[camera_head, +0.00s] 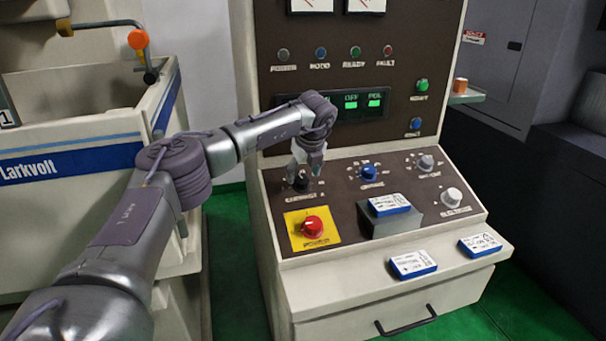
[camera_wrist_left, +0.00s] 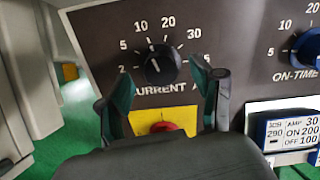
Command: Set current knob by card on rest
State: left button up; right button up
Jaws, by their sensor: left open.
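The black current knob (camera_head: 301,184) is on the sloped brown panel, at its upper left. In the left wrist view the knob (camera_wrist_left: 160,66) has its white mark upward and slightly left, near the 10 to 20 part of the scale. My left gripper (camera_head: 306,165) is over the knob; in the wrist view its open fingers (camera_wrist_left: 163,78) stand either side of the knob, apparently apart from it. A blue and white card (camera_head: 389,204) lies on the grey rest (camera_head: 392,224). In the wrist view this card (camera_wrist_left: 285,130) reads AMP 30, ON 200, OFF 100.
A red knob (camera_head: 313,225) on a yellow plate sits just below the current knob. A blue on-time knob (camera_head: 369,173) and two grey knobs are to the right. Two more cards (camera_head: 412,264) (camera_head: 480,244) lie on the front ledge. A drawer handle (camera_head: 406,320) juts out below.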

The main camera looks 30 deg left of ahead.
pick_arm(q)
jog(key=shift+w+a+f, duration=0.1)
jog(key=shift+a+f, duration=0.1)
jog(key=shift+f, duration=0.3)
jog(key=shift+a+f, duration=0.1)
jog(key=shift+f, duration=0.25)
jog(key=shift+w+f, duration=0.1)
jog(key=shift+f, duration=0.15)
jog(key=shift+w+a+f, duration=0.1)
jog(key=shift+f, duration=0.1)
jog(key=shift+c, duration=0.3)
jog(key=shift+r, duration=0.1)
jog(key=c, duration=0.8)
jog(key=shift+c, duration=1.4)
pick_arm(e)
jog(key=shift+w+r, duration=0.1)
jog(key=shift+r, duration=0.3)
